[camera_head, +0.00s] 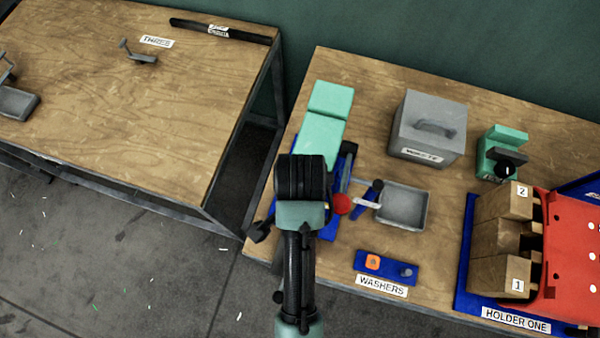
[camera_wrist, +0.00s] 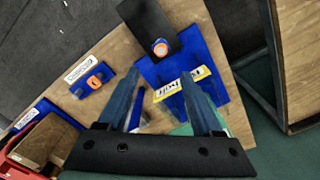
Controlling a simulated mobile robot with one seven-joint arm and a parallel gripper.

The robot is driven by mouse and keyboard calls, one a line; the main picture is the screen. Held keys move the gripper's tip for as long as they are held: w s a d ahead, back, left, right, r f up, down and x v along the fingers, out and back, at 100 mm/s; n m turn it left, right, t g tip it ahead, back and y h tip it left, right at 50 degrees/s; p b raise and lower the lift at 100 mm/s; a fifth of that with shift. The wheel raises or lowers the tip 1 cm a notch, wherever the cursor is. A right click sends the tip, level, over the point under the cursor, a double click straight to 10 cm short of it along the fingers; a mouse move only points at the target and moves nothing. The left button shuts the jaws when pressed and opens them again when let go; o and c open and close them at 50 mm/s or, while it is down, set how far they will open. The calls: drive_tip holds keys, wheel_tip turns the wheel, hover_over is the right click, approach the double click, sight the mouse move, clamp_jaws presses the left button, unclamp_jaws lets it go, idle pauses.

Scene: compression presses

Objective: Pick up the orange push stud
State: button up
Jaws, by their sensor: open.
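A round orange piece with a pale centre, which looks like the orange push stud (camera_wrist: 160,48), shows in the wrist view on a black block (camera_wrist: 147,22). My gripper (camera_wrist: 161,74) is open, with its two blue-grey fingers apart and nothing seen between the tips. In the picture the stud lies just beyond the fingertips, between their lines; I cannot tell the height between them. In the head view I cannot make out the stud, and my arm covers much of that area.
The blue washer tray (camera_head: 389,270) holds an orange piece (camera_head: 372,262). A blue base (camera_wrist: 213,60) with a yellow label lies under the fingers. A grey tray (camera_head: 404,205), waste box (camera_head: 428,128) and red holder (camera_head: 565,260) stand right. A red ball (camera_head: 343,204) is beside my arm.

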wheel_tip(320, 180, down, 10)
drive_tip(key=shift+a+f+p, duration=0.15)
drive_tip(key=shift+f+p, duration=0.1)
drive_tip(key=shift+p, duration=0.85)
drive_tip(key=shift+c, duration=0.2)
clamp_jaws()
